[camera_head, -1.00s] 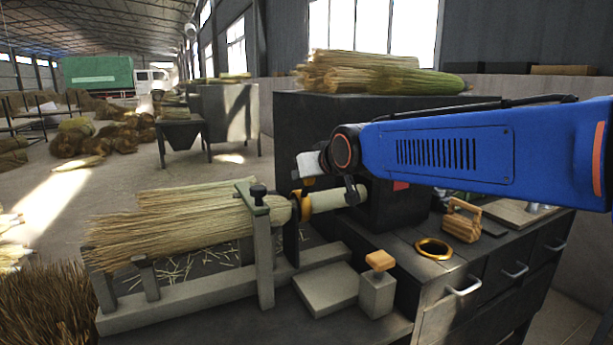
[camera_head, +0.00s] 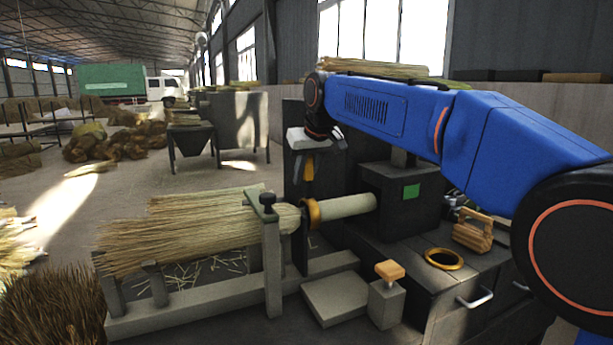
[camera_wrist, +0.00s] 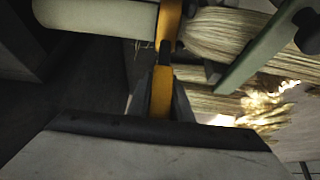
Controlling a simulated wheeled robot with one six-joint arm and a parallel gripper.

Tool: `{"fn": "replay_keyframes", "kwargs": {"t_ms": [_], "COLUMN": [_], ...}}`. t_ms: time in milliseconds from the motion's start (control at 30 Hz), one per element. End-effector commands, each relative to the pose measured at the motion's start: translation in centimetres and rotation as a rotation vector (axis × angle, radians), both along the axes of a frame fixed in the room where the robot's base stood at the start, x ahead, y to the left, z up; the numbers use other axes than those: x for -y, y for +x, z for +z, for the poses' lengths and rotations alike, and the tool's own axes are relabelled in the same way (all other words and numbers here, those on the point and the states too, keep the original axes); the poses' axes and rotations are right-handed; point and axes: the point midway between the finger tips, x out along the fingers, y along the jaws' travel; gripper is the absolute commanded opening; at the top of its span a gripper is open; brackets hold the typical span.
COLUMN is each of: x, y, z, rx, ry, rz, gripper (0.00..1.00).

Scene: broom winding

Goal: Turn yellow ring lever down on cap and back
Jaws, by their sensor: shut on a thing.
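The yellow ring (camera_head: 314,213) sits around the joint between the straw broom head (camera_head: 195,228) and a pale cylinder (camera_head: 347,206). Its yellow lever (camera_head: 308,167) points up from the ring. My gripper (camera_head: 309,158) comes from above and is shut on the lever. In the wrist view the lever (camera_wrist: 161,92) runs between the fingers of my gripper (camera_wrist: 163,85), and the ring (camera_wrist: 170,22) shows just beyond. I cannot tell which part is the cap. The fingertips are small and dark in the head view.
A dark box with a green patch (camera_head: 411,191) stands right of the cylinder. A loose yellow ring (camera_head: 443,259) and a wooden-handled block (camera_head: 473,232) lie on the bench. A grey post (camera_head: 270,260) and a small block with a wooden knob (camera_head: 389,272) stand in front.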

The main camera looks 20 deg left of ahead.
Motion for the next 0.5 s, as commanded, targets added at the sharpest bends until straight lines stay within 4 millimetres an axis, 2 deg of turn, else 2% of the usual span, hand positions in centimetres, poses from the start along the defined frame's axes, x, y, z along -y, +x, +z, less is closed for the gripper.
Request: {"fn": "replay_keyframes", "kwargs": {"t_ms": [500], "x": [-0.53], "y": [0.51], "z": [-0.26], "rx": [-0.042], "ry": [-0.049], "rz": [0.0], "gripper": [0.0]}}
